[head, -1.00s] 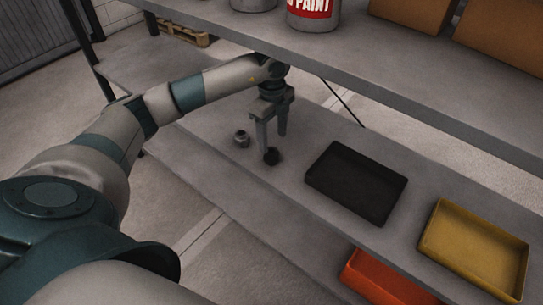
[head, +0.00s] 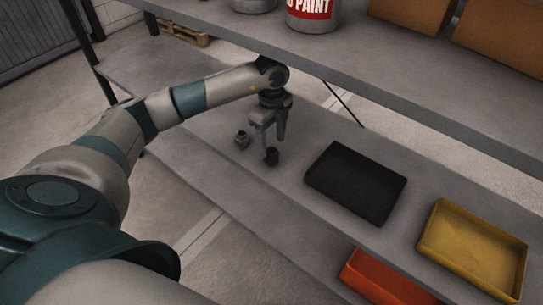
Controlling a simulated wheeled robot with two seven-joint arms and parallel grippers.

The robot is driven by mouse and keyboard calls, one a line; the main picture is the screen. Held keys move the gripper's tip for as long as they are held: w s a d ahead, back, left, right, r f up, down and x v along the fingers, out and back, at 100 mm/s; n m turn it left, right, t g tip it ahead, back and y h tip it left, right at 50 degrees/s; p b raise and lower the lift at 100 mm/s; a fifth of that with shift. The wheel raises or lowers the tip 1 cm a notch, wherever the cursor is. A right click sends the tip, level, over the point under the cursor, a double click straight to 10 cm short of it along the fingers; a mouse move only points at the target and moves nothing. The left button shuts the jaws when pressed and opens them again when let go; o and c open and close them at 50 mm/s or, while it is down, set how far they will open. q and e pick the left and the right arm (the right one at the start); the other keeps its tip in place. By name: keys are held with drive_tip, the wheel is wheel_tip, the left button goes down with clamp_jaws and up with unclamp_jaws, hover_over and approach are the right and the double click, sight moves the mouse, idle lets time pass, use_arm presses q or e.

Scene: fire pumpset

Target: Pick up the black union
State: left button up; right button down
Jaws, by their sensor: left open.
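The black union (head: 272,156) is a small dark fitting that stands on the middle shelf, left of the black tray. My left gripper (head: 273,143) points down at it, with its jaws open. One fingertip shows just above or beside the union; I cannot tell whether it touches. A small grey metal fitting (head: 242,139) stands on the shelf to the left of the gripper. My right gripper is not in view.
A black tray (head: 356,183) and a yellow tray (head: 474,248) lie to the right on the same shelf (head: 215,150). A red-orange bin (head: 384,280) sits lower down. The upper shelf (head: 400,92) with paint cans (head: 311,14) and cardboard boxes (head: 412,10) overhangs behind the gripper.

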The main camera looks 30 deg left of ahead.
sight(272, 151)
use_arm(q)
drive_tip(key=shift+f, duration=0.4)
wheel_tip(272, 151, down, 3)
drive_tip(key=shift+w+a+f+p, duration=0.1)
drive_tip(key=shift+p, duration=0.65)
drive_tip(key=shift+f, duration=0.6)
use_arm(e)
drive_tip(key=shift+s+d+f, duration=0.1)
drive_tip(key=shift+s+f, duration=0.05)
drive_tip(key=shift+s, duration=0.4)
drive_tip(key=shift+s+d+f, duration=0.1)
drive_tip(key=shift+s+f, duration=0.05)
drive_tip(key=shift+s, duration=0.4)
use_arm(q)
drive_tip(key=shift+w, duration=0.1)
drive_tip(key=c, duration=1.4)
drive_tip(key=shift+r, duration=0.2)
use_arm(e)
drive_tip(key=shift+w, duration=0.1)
